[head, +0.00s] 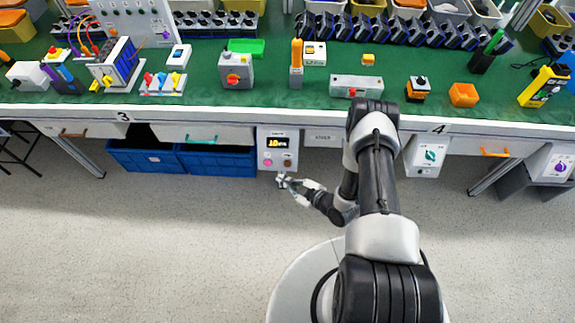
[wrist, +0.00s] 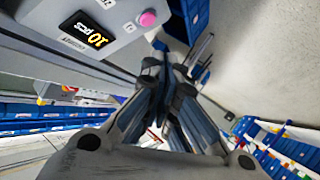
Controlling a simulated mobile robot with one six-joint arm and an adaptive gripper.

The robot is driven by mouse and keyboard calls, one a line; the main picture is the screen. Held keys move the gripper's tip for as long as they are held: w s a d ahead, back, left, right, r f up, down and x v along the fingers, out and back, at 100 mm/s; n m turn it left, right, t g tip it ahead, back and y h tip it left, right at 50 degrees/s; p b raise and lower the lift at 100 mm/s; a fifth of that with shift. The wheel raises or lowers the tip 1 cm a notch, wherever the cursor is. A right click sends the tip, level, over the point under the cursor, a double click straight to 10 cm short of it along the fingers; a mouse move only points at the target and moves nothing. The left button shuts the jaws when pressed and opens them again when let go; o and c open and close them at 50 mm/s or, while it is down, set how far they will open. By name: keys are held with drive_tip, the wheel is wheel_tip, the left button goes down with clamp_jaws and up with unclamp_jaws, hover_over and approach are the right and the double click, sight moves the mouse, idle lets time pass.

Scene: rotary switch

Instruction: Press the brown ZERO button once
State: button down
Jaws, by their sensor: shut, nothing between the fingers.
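The brown ZERO button (head: 287,163) is at the lower right of a light grey counter box (head: 278,138) hanging under the bench front. In the wrist view the display (wrist: 83,35) and pink button (wrist: 147,18) show at upper left; I cannot make out the brown button there. My gripper (head: 282,181) is just below and in front of the box, shut and empty. Its fingers (wrist: 163,68) reach up toward the box's edge; contact cannot be told.
Blue bins (head: 215,160) stand under the bench left of the box. A white drawer (head: 325,137) is to its right, and a white switch box (head: 428,155) hangs further right. The green bench top (head: 205,90) above holds several devices. The floor (head: 150,240) in front is clear.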

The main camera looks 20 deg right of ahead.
sight(288, 164)
drive_tip(key=shift+w+d+f+b, duration=0.4)
drive_tip(key=shift+w+f+b, duration=0.3)
drive_tip(key=shift+w, duration=0.5)
drive_tip(key=shift+w+d+f+b, duration=0.4)
drive_tip(key=shift+w+f+b, duration=0.35)
drive_tip(key=shift+w, duration=0.5)
drive_tip(key=shift+w+d+f+b, duration=0.4)
drive_tip(key=shift+w+f+b, duration=0.3)
drive_tip(key=shift+w, duration=0.5)
drive_tip(key=shift+w+d+f, duration=0.1)
drive_tip(key=shift+w+f, duration=0.1)
drive_tip(key=shift+w, duration=0.15)
drive_tip(key=shift+w+d+f, duration=0.15)
drive_tip(key=shift+w+f, duration=0.05)
drive_tip(key=shift+w, duration=0.15)
drive_tip(key=shift+s+a+r+p, duration=0.25)
drive_tip(key=shift+s+r+p, duration=0.15)
drive_tip(key=shift+s+p, duration=0.3)
